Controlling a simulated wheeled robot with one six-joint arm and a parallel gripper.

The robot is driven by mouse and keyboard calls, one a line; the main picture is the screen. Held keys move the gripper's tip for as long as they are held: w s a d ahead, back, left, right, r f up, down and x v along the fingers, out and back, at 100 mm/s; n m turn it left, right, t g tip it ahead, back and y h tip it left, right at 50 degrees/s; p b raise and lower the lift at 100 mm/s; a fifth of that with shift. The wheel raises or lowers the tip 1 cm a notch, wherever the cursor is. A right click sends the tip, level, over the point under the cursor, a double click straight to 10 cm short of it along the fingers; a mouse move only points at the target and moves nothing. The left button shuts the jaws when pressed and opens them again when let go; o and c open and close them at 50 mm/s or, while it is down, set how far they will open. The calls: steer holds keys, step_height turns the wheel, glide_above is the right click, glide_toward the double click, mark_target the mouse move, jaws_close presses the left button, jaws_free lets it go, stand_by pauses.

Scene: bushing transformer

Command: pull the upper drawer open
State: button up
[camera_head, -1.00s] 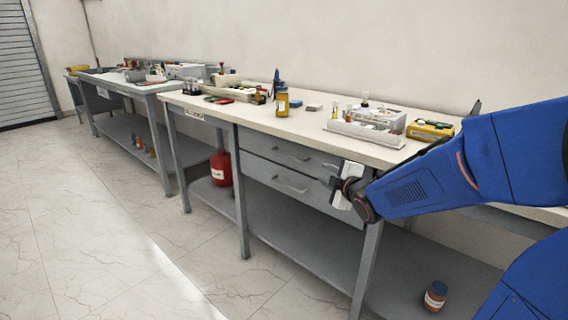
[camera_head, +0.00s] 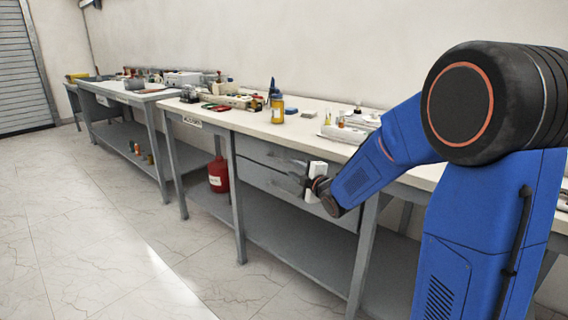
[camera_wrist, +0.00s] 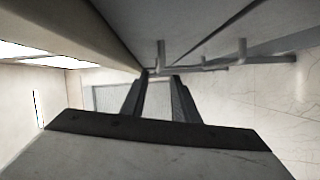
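The upper drawer (camera_head: 258,151) is a grey front under the bench top in the head view. It looks closed, and my gripper covers its right part. The lower drawer (camera_head: 262,180) is directly below it. My gripper (camera_head: 295,172) is in front of the drawer fronts, towards their right side. In the wrist view my gripper (camera_wrist: 158,82) has its two dark fingers apart with an empty gap between them. A drawer front (camera_wrist: 205,22) fills the upper part there, with handle posts (camera_wrist: 160,55) just beyond the fingertips. I cannot tell which drawer they belong to, or whether the fingers touch them.
The bench top (camera_head: 305,130) above holds an orange-yellow bottle (camera_head: 277,109) and several small items. A lower shelf (camera_head: 290,236) runs beneath the drawers, with a red container (camera_head: 218,175) at its left. A bench leg (camera_head: 365,255) stands below my forearm. The floor (camera_head: 120,250) in front is clear.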

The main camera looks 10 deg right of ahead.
mark_target(284, 161)
steer(key=x, duration=0.9)
steer(key=shift+r, duration=0.1)
jaws_close()
